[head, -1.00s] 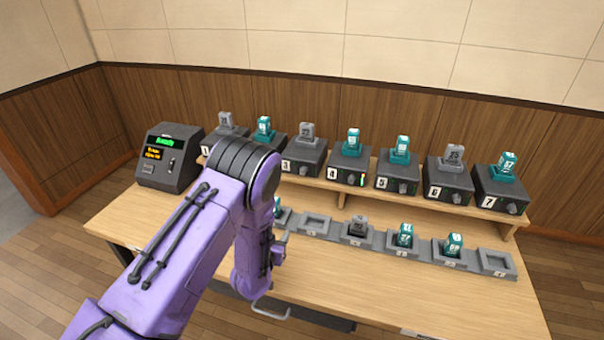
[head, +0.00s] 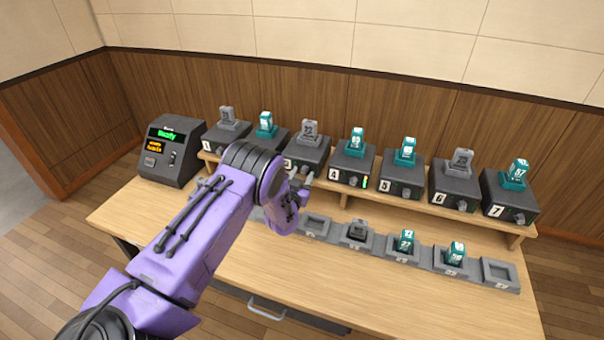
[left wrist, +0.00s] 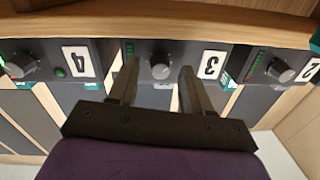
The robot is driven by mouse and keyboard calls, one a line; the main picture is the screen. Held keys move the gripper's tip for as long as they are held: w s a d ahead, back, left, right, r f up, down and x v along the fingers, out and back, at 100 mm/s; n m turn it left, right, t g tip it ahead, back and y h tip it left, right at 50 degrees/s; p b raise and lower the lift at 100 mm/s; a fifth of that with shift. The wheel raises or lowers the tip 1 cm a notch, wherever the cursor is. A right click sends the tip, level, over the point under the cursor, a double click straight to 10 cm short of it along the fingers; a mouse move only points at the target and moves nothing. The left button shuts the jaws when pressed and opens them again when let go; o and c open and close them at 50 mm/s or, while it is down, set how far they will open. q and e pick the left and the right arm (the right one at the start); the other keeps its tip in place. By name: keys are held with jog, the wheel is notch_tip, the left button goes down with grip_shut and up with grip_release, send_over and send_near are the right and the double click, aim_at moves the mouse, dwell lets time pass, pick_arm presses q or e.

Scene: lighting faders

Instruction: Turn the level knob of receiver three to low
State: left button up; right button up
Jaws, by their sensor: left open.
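Receiver three (head: 306,152) is a dark box on the wooden shelf, with a grey unit numbered 22 on top. In the head view my left gripper (head: 306,182) is at its front and hides its knob. The left wrist view is upside down and shows the number 3 label (left wrist: 210,64) and the round grey level knob (left wrist: 161,71). My left gripper (left wrist: 160,72) is open, one finger to each side of the knob in that view. I cannot tell whether the fingertips reach around it. The knob's pointer is too small to read. My right gripper is out of view.
Receiver four (head: 351,165) and its knob (left wrist: 17,69) are close on one side, receiver two's knob (left wrist: 283,73) on the other. Below the shelf (head: 420,203) runs a row of grey trays (head: 314,227). A terminal (head: 170,150) stands left. The front tabletop is clear.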

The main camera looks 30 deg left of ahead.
pick_arm(q)
jog(key=shift+r, duration=0.1)
jog(key=shift+w, duration=0.15)
grip_shut()
jog(key=shift+a+f+n+b, duration=0.1)
jog(key=shift+f+n+b, duration=0.15)
jog(key=shift+n+b, duration=0.65)
jog(key=shift+r, duration=0.25)
grip_release()
